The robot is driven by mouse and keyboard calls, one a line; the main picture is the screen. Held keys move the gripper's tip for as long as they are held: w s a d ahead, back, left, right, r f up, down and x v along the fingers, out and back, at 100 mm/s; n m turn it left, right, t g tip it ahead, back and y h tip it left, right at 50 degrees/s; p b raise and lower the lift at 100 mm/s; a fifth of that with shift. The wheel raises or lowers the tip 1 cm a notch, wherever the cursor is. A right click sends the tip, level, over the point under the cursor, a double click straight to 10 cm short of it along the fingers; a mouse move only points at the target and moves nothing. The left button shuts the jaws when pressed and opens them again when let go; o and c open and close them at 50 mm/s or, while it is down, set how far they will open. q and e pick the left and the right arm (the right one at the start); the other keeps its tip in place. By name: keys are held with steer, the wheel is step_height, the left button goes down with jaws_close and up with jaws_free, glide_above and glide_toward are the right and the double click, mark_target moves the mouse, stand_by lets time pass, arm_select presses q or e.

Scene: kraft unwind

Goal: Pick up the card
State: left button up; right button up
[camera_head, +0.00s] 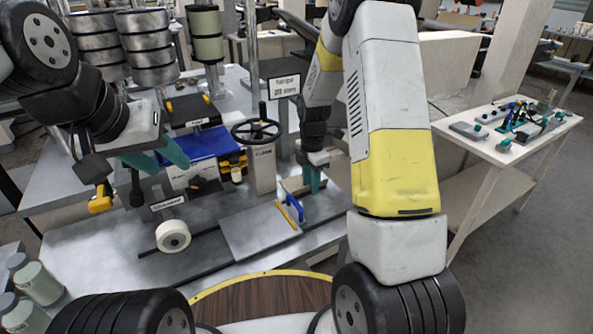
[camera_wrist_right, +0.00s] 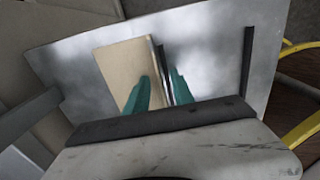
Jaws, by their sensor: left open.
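In the right wrist view a flat beige piece (camera_wrist_right: 122,68), which looks like the card or its holder, lies over a grey metal plate. A thin dark-and-pale edge runs along its right side. My right gripper (camera_wrist_right: 159,80) has its teal fingertips on either side of that edge, with a narrow gap between them. I cannot tell whether they grip it. In the head view the right gripper (camera_head: 311,178) is low over the bench, beside a small beige item, partly hidden. My left gripper (camera_head: 160,162) is open and empty above the left of the bench, near a blue tray.
The metal bench (camera_head: 100,245) holds a black handwheel (camera_head: 256,131), a white tape roll (camera_head: 173,236), a blue-handled tool (camera_head: 294,208) and a blue tray (camera_head: 203,147). Large rolls stand behind. A side table (camera_head: 491,152) with small parts is on the right.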

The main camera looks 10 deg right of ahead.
steer(key=shift+c, duration=0.4)
jaws_close()
